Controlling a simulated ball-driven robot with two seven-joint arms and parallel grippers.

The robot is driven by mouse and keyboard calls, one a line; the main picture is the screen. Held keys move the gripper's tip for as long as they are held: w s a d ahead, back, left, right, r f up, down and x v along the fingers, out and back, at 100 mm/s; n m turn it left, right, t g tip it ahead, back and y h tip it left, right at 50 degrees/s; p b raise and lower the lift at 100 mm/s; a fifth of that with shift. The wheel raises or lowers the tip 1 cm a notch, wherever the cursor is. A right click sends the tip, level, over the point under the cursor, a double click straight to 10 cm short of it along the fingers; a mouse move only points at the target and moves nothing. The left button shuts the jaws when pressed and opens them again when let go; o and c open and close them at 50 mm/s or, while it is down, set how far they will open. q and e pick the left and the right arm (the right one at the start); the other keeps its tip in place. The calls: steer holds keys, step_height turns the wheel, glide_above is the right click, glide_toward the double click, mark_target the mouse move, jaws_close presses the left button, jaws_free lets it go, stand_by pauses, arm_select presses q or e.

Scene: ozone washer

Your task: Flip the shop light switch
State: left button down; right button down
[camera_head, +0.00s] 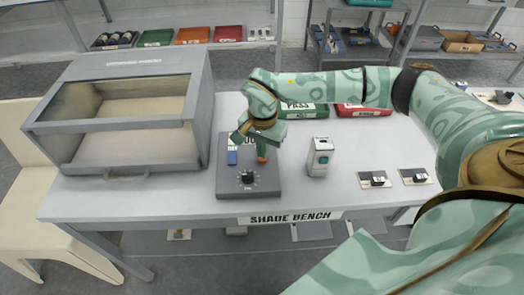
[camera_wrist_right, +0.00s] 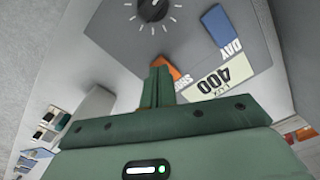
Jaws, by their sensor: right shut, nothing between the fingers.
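A grey control panel (camera_head: 265,185) lies on the bench. It carries a blue switch (camera_head: 232,157) labelled DAY and an orange switch (camera_head: 262,153), whose partly hidden label in the right wrist view begins "SHO". My right gripper (camera_head: 258,138) is shut and empty, low over the panel's far part beside the orange switch. In the right wrist view the closed fingertips (camera_wrist_right: 160,70) partly cover the orange switch (camera_wrist_right: 172,73); I cannot tell whether they touch it. The blue switch (camera_wrist_right: 218,25) stands clear of them. My left gripper is not in view.
A black dial (camera_head: 248,177) sits on the panel's near part. A grey glass-fronted box (camera_head: 195,120) stands left of the panel, and a pale upright device (camera_head: 320,157) stands right. Green (camera_head: 304,111) and red (camera_head: 360,111) trays lie behind. Small black-topped devices (camera_head: 375,179) are further right.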

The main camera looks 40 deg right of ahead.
steer(key=shift+f+b, duration=0.3)
steer(key=shift+f, duration=0.5)
step_height(320, 180, up, 7)
steer(key=p, duration=0.6)
steer(key=shift+r, duration=0.15)
stand_by(0.4)
